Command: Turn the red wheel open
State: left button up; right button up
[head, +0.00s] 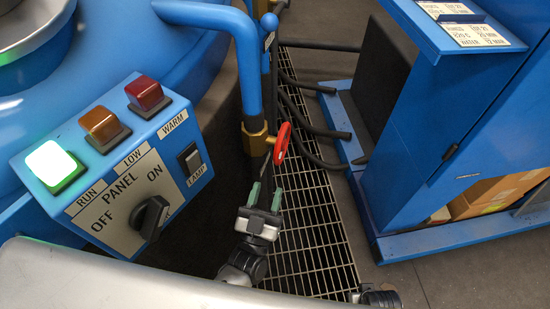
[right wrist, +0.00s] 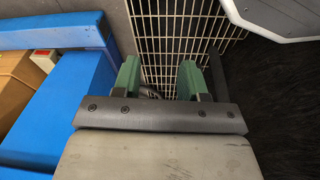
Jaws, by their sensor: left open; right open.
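The red wheel (head: 282,143) shows nearly edge-on in the head view. It sits at the right side of a brass valve fitting (head: 256,141) on a blue pipe (head: 247,60). My left gripper (head: 266,190) is below the wheel in the picture, with its two green fingers apart and pointing up toward the valve. Nothing shows between them, and the fingers look clear of the wheel. My right gripper (right wrist: 159,78) is open and empty in the right wrist view, over the floor grating. The wheel does not show in that view.
A control panel (head: 118,170) with a lit green lamp and a black knob stands left of my left gripper. Floor grating (head: 310,235) runs below, with dark hoses (head: 318,130) across it. A blue cabinet (head: 440,120) stands at the right.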

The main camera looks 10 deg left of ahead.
aim_at(275, 160)
pick_arm(q)
notch_tip(275, 160, up, 6)
jog(key=s+r+g+p, duration=0.15)
jog(key=g+p, duration=0.45)
jog(key=p, duration=0.6)
jog(key=shift+y, duration=0.3)
jog(key=w, duration=0.3)
jog(key=w+d, duration=0.1)
jog(key=w, duration=0.2)
jog(key=w+f, duration=0.1)
jog(key=w, duration=0.2)
jog(key=shift+w+d, duration=0.3)
jog(key=shift+w, duration=0.1)
pick_arm(e)
jog(key=s+d+f, duration=0.1)
jog(key=s+f, duration=0.1)
jog(key=s, duration=0.6)
jog(key=s+d+f+g, duration=0.1)
jog(key=s+d, duration=0.1)
jog(key=s, duration=0.6)
jog(key=shift+s+f, duration=0.4)
